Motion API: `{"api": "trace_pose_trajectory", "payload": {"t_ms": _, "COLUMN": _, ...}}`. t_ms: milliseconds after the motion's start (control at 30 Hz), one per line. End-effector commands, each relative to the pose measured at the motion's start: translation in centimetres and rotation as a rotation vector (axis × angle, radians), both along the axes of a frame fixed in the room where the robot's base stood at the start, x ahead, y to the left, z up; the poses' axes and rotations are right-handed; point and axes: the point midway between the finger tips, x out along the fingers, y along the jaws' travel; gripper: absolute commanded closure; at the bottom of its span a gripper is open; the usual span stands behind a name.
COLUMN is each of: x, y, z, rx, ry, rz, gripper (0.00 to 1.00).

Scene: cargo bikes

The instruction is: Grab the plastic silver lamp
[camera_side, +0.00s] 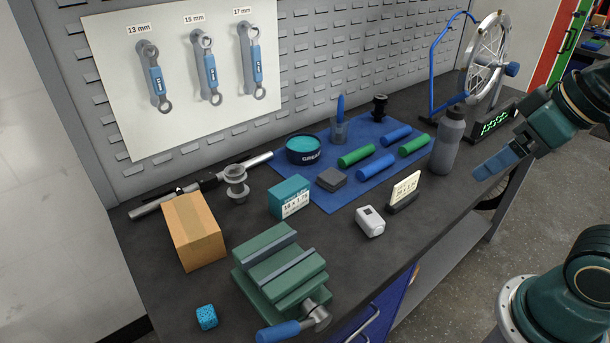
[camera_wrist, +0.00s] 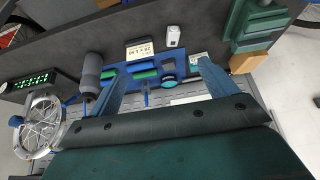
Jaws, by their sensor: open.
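The silver lamp (camera_side: 370,222) is a small whitish-silver block with a dark round spot on its end. It sits on the dark bench top near the front edge, left of a small sign. It also shows in the wrist view (camera_wrist: 174,36), near the top middle. My gripper (camera_side: 487,172) hangs at the right of the side view, above the bench's right front part, well away from the lamp. Its blue fingers are spread apart with nothing between them in the wrist view (camera_wrist: 162,66).
A cream sign in a dark stand (camera_side: 405,190) stands just right of the lamp. A green vise (camera_side: 280,270) is to its left, a teal box (camera_side: 289,197) behind it. A grey bottle (camera_side: 448,138) stands near my gripper. Bench around the lamp is clear.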

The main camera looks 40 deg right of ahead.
Motion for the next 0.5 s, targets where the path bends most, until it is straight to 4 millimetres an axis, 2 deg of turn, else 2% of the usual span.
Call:
{"api": "trace_pose_trajectory", "payload": {"t_ms": 267, "x": 0.1, "y": 0.0, "z": 0.0, "rx": 0.005, "ry": 0.002, "rz": -0.007, "gripper": 0.15}}
{"api": "trace_pose_trajectory", "payload": {"t_ms": 500, "x": 1.4, "y": 0.2, "z": -0.2, "rx": 0.066, "ry": 0.037, "rz": -0.103, "gripper": 0.15}}
